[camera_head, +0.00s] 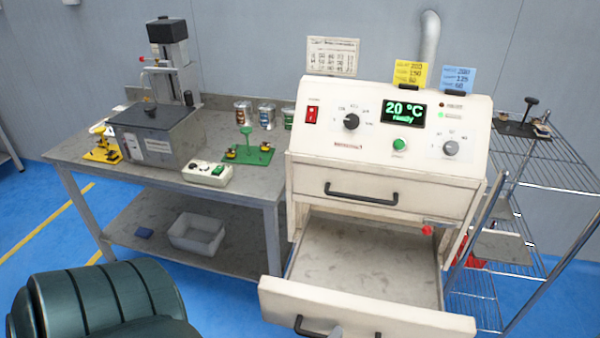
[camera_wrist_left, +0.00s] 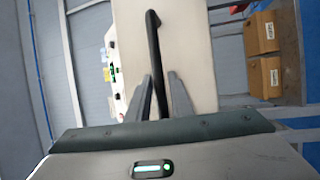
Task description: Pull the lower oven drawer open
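The lower oven drawer (camera_head: 366,308) is pulled out well in front of the oven in the head view, and its bare inner floor (camera_head: 365,265) shows. Its black handle (camera_head: 303,327) is partly cut off by the bottom edge. My left gripper (camera_head: 335,331) shows only as a grey fingertip at this handle. In the left wrist view, the black handle (camera_wrist_left: 153,45) runs between the fingers of my left gripper (camera_wrist_left: 160,78). The fingers flank it closely; whether they press on it cannot be told. My right gripper is not in view.
The upper drawer (camera_head: 430,203) is shut above the open one. A wire rack (camera_head: 550,165) stands close on the right. A workbench (camera_head: 75,150) with devices stands on the left. Boxes (camera_wrist_left: 262,75) show in the wrist view.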

